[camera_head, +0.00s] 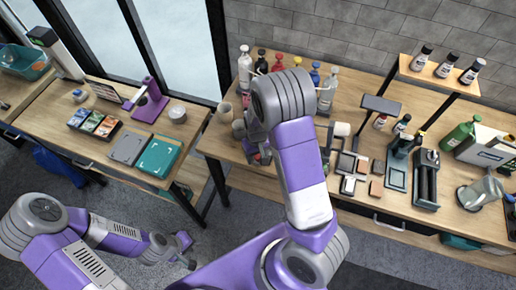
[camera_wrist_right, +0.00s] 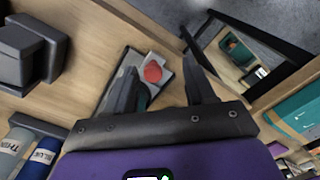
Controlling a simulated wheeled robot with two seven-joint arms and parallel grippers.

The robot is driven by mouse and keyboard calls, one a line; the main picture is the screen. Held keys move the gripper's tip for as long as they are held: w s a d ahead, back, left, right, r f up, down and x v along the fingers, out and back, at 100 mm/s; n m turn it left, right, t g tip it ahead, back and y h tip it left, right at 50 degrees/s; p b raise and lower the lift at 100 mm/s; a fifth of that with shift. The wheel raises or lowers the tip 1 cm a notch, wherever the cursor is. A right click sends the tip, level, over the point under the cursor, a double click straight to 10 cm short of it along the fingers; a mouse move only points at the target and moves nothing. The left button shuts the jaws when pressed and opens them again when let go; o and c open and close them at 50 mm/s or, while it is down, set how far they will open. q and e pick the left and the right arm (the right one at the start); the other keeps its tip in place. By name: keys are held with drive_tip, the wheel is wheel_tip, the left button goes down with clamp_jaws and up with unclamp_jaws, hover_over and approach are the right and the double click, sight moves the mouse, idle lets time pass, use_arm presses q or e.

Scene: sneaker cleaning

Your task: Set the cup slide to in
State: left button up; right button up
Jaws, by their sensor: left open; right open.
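A small grey device with a red round part (camera_wrist_right: 153,72) lies on the wooden bench in the right wrist view. I cannot tell for sure whether it carries the cup slide, and I cannot read the slide's position. My right gripper (camera_wrist_right: 159,52) is open, with its dark fingers on either side of the device; I cannot tell whether they touch it. In the head view my right arm reaches over the bench's left end and hides much of that spot. My left gripper (camera_head: 188,250) is open and empty, low over the floor, away from the bench.
Several bottles (camera_head: 245,66) stand at the back of the bench. A raised shelf (camera_head: 438,78) and a green bottle (camera_head: 458,134) stand right. Dark blocks (camera_wrist_right: 20,55) and labelled bottles (camera_wrist_right: 42,158) are close by. The side table holds a purple stand (camera_head: 150,103) and a teal item (camera_head: 158,156).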

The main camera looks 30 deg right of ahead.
sight(258, 156)
drive_tip(key=w+r, duration=0.1)
drive_tip(key=w+d+r, duration=0.1)
drive_tip(key=r, duration=0.1)
drive_tip(key=shift+d+r, duration=0.15)
drive_tip(key=shift+d, duration=0.1)
wheel_tip(258, 156, down, 7)
drive_tip(key=shift+b, duration=0.55)
clamp_jaws()
